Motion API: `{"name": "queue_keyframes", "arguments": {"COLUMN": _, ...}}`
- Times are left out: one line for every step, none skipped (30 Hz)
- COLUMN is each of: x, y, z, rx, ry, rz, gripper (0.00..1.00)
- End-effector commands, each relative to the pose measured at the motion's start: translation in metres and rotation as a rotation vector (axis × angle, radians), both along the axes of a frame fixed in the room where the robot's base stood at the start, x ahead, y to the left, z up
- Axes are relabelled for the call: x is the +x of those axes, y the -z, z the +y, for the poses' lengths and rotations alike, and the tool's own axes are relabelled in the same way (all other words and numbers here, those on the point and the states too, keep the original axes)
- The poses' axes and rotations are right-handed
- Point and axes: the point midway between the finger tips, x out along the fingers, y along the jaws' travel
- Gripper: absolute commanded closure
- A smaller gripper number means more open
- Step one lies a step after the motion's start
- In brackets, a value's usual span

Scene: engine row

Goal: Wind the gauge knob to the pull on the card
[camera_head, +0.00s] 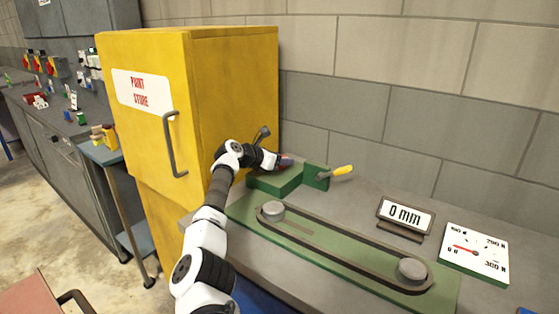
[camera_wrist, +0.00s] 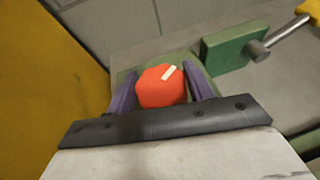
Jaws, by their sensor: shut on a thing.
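The orange-red knob (camera_wrist: 160,90) with a white pointer mark sits between the purple fingers of my gripper (camera_wrist: 163,82) in the wrist view. The fingers are shut on its two sides. The white mark points up and to the right. In the head view my gripper (camera_head: 284,161) is at the green block (camera_head: 275,180) at the bench's back left, and the knob is mostly hidden. A white dial plate (camera_head: 475,253) lies at the right with a red needle pointing left, near the 0 N label; 200 N and 300 N also show.
A green belt rig (camera_head: 330,262) with two grey pulleys lies in front. A yellow-handled lever (camera_head: 342,171) stands right of the block. A tall yellow paint store cabinet (camera_head: 230,90) stands close at the left of my arm.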

Motion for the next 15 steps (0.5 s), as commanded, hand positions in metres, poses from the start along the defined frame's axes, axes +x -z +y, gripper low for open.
{"name": "queue_keyframes", "arguments": {"x": 0.0005, "y": 0.0004, "z": 0.0007, "rx": 0.001, "ry": 0.010, "rz": 0.000, "gripper": 0.71}}
{"name": "queue_keyframes", "arguments": {"x": 0.0004, "y": 0.0002, "z": 0.0003, "rx": 0.000, "ry": 0.018, "rz": 0.001, "gripper": 0.71}}
{"name": "queue_keyframes", "arguments": {"x": 0.0004, "y": 0.0000, "z": 0.0003, "rx": 0.002, "ry": 0.028, "rz": 0.001, "gripper": 0.71}}
{"name": "queue_keyframes", "arguments": {"x": 0.0005, "y": -0.0001, "z": 0.0005, "rx": 0.001, "ry": 0.035, "rz": 0.001, "gripper": 0.71}}
{"name": "queue_keyframes", "arguments": {"x": 0.0005, "y": -0.0002, "z": 0.0007, "rx": 0.001, "ry": 0.041, "rz": 0.000, "gripper": 0.71}}
{"name": "queue_keyframes", "arguments": {"x": 0.0003, "y": 0.0005, "z": 0.0007, "rx": 0.001, "ry": 0.050, "rz": 0.001, "gripper": 0.71}}
{"name": "queue_keyframes", "arguments": {"x": 0.0003, "y": 0.0004, "z": 0.0004, "rx": 0.002, "ry": 0.056, "rz": 0.001, "gripper": 0.71}}
{"name": "queue_keyframes", "arguments": {"x": 0.0004, "y": 0.0004, "z": 0.0002, "rx": 0.001, "ry": 0.061, "rz": 0.001, "gripper": 0.71}}
{"name": "queue_keyframes", "arguments": {"x": 0.0003, "y": 0.0002, "z": 0.0001, "rx": 0.002, "ry": 0.068, "rz": 0.000, "gripper": 0.71}}
{"name": "queue_keyframes", "arguments": {"x": 0.0003, "y": 0.0003, "z": 0.0004, "rx": 0.003, "ry": 0.072, "rz": 0.002, "gripper": 0.71}}
{"name": "queue_keyframes", "arguments": {"x": 0.0002, "y": 0.0003, "z": 0.0005, "rx": 0.003, "ry": 0.076, "rz": 0.001, "gripper": 0.71}}
{"name": "queue_keyframes", "arguments": {"x": 0.0002, "y": 0.0006, "z": 0.0006, "rx": 0.003, "ry": 0.082, "rz": 0.001, "gripper": 0.71}}
{"name": "queue_keyframes", "arguments": {"x": 0.0002, "y": 0.0007, "z": 0.0005, "rx": 0.001, "ry": 0.084, "rz": 0.001, "gripper": 0.71}}
{"name": "queue_keyframes", "arguments": {"x": 0.0002, "y": 0.0007, "z": 0.0001, "rx": 0.002, "ry": 0.088, "rz": 0.001, "gripper": 0.71}}
{"name": "queue_keyframes", "arguments": {"x": 0.0002, "y": 0.0010, "z": 0.0001, "rx": 0.003, "ry": 0.091, "rz": 0.001, "gripper": 0.71}}
